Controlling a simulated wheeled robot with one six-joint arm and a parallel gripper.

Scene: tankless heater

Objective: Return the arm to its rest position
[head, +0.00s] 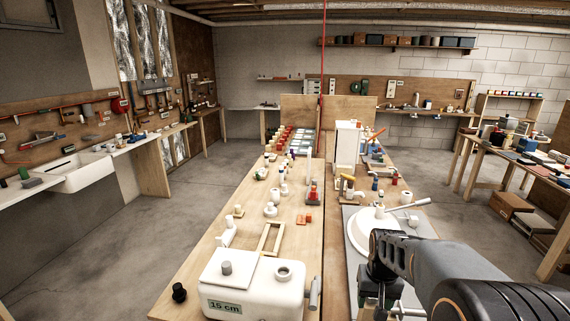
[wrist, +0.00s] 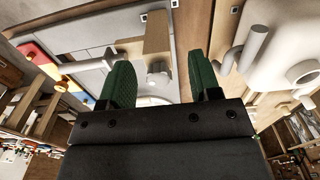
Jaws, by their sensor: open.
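My dark grey arm (head: 450,265) reaches in from the lower right of the head view, over the right side of the workbench. My gripper hangs at its end near the bottom edge of the head view, where its fingers are hard to make out. In the wrist view my gripper (wrist: 160,80) shows two green textured fingers, spread apart. Nothing is held between them. Behind the gap are blurred pale surfaces and a wood-coloured block (wrist: 156,35), which I cannot place for certain.
A white tank labelled "15 cm" (head: 252,292) stands left of the arm on the wooden bench (head: 200,268). A white round basin (head: 376,236) lies just behind the wrist. A tall white box (head: 347,145) and several small fittings stand farther back. Grey floor (head: 130,240) is clear at left.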

